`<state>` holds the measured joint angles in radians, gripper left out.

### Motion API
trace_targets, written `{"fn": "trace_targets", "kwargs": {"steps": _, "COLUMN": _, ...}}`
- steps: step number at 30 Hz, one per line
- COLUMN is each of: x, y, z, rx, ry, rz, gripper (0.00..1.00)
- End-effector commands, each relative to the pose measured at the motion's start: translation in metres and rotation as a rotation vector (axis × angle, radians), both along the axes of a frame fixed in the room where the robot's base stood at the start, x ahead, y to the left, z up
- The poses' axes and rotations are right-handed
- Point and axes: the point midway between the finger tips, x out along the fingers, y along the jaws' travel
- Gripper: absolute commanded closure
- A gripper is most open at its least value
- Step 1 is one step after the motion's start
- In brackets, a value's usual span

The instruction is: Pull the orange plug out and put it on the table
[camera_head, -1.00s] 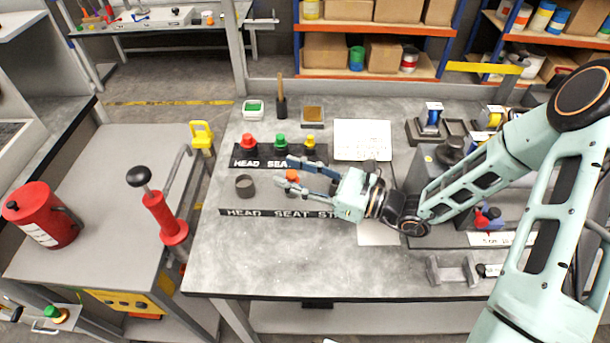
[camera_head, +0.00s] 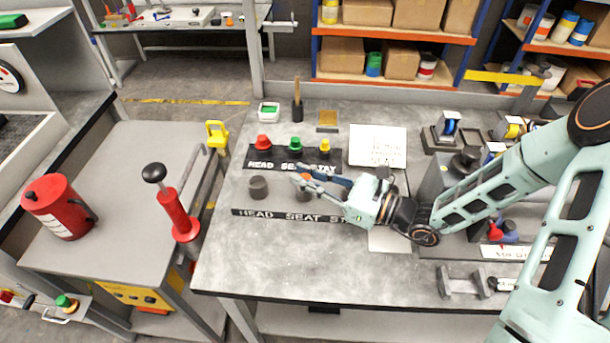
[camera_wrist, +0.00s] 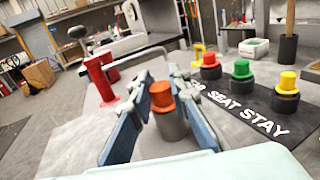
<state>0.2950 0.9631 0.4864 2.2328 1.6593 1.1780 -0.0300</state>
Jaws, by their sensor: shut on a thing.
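The orange plug (camera_wrist: 162,94) is between the two fingers of my gripper (camera_wrist: 158,100) in the wrist view. My gripper is shut on it. A grey cylinder (camera_wrist: 172,126) is directly under the orange top; I cannot tell whether the plug is still seated in it. In the head view the orange plug (camera_head: 303,177) is partly hidden by the fingers of my gripper (camera_head: 300,174). The grey table (camera_head: 270,262) lies under my arm.
Red (camera_head: 264,142), green (camera_head: 295,145) and yellow (camera_head: 324,145) plugs stand on the HEAD SEAT STAY strip behind my gripper. An empty-looking dark cup (camera_head: 258,187) stands to its left. The table's front left is clear. A red lever (camera_head: 177,212) rises beyond the left edge.

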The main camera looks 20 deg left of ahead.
Motion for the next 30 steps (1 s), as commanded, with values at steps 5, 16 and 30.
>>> {"fn": "trace_targets", "kwargs": {"steps": 5, "x": 0.0, "y": 0.0, "z": 0.001, "rx": 0.0, "ry": 0.0, "rz": 0.0, "gripper": 1.0}}
{"fn": "trace_targets", "kwargs": {"steps": 16, "x": 0.0, "y": 0.0, "z": 0.01, "rx": 0.002, "ry": 0.0, "rz": 0.0, "gripper": 1.0}}
{"fn": "trace_targets", "kwargs": {"steps": 30, "x": 0.0, "y": 0.0, "z": 0.019, "rx": 0.001, "ry": 0.0, "rz": 0.0, "gripper": 1.0}}
